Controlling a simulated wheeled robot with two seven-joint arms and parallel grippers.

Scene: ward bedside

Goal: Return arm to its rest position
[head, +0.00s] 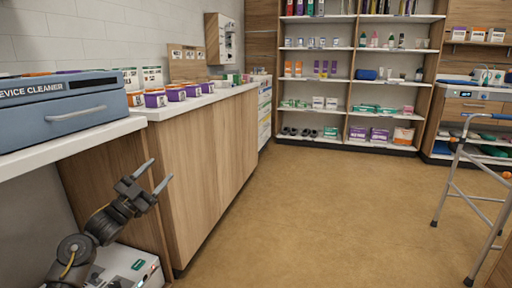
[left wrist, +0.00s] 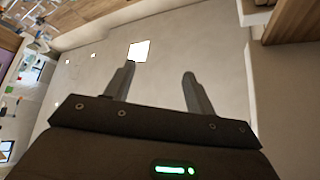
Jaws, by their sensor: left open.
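My left gripper (head: 152,178) is at the lower left of the head view, in front of the wooden counter. Its two fingers are apart with nothing between them. The left wrist view also shows the open fingers (left wrist: 158,90), with the ceiling and upper walls beyond them, so the gripper points upward. My left arm is bent, coming up from the lower left corner. My right gripper is in neither view.
A blue device cleaner box (head: 62,108) sits on the white counter at left, above my arm. Small boxes (head: 155,98) line the counter behind it. Shelves (head: 355,83) stand at the back. A walker (head: 470,190) stands at right. The middle floor (head: 310,205) is clear.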

